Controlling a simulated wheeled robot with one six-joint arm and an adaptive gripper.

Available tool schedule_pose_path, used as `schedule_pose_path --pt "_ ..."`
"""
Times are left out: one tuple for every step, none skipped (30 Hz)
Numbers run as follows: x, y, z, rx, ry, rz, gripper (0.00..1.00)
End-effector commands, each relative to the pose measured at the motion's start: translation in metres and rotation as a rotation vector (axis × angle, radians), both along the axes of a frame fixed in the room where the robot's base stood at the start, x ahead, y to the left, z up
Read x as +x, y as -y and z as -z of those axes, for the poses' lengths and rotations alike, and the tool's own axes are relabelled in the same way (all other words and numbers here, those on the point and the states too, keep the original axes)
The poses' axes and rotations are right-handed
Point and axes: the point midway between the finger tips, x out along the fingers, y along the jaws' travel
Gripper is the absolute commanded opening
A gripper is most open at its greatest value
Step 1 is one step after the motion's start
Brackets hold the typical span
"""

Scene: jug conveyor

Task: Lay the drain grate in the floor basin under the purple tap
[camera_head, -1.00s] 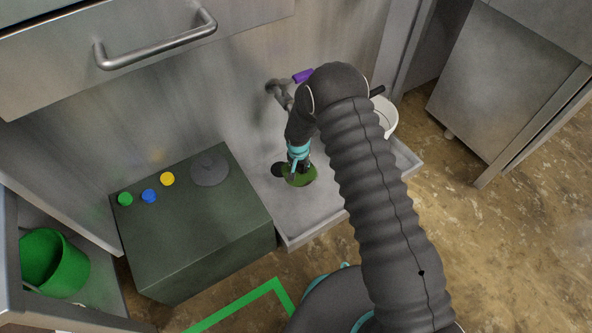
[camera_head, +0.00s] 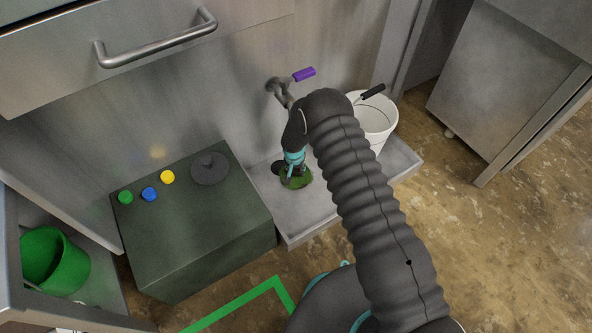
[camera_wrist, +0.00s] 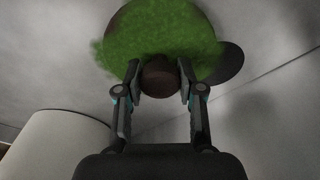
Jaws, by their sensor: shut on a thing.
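My gripper (camera_head: 295,165) is over the grey floor basin (camera_head: 318,223) below the purple tap handle (camera_head: 304,74). Its fingers, seen in the wrist view (camera_wrist: 159,82), are shut on the brown knob of a green, mossy-looking round piece (camera_wrist: 165,38). This piece also shows in the head view (camera_head: 297,182), low in the basin; whether it touches the basin floor I cannot tell. A dark round spot (camera_wrist: 231,62) shows partly behind it, perhaps the drain opening. A dark grey disc with a knob (camera_head: 210,170), possibly the drain grate, lies on the green box.
The green box (camera_head: 190,235) stands left of the basin, with green, blue and yellow buttons on top. A white bucket (camera_head: 372,125) with a dark handle stands at the basin's right end. A green bucket (camera_head: 55,262) is at far left. Open floor lies to the right.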

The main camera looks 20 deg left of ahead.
Motion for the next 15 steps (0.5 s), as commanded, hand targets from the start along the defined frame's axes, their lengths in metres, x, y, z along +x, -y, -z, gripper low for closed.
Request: schedule_pose_path --pt "0.0008 -0.0005 -0.0011 0.001 0.002 0.000 0.00" --pt "0.0008 -0.0005 -0.0011 0.001 0.002 0.000 0.00" --pt "0.0007 -0.0004 -0.0005 0.001 0.002 0.000 0.00" --pt "0.0007 -0.0004 0.0002 0.001 0.002 0.000 0.00" --pt "0.0007 -0.0004 0.0011 0.001 0.002 0.000 0.00" --pt "0.0007 -0.0004 0.0020 0.001 0.002 0.000 0.00" --pt "0.0007 -0.0004 0.0026 0.001 0.002 0.000 0.00" --pt "0.0001 0.0001 0.0031 0.000 0.000 0.000 0.40" --pt "0.0000 0.0001 0.0022 0.000 0.000 0.000 0.50" --pt "-0.0001 0.0001 0.0022 0.000 0.000 0.000 0.58" --pt "-0.0001 0.0001 0.0022 0.000 0.000 0.000 0.63" --pt "-0.0001 0.0001 0.0022 0.000 0.000 0.000 0.63" --pt "-0.0001 0.0001 0.0022 0.000 0.000 0.000 0.63" --pt "-0.0001 0.0001 0.0022 0.000 0.000 0.000 0.63" --pt "-0.0001 0.0001 0.0022 0.000 0.000 0.000 0.63"
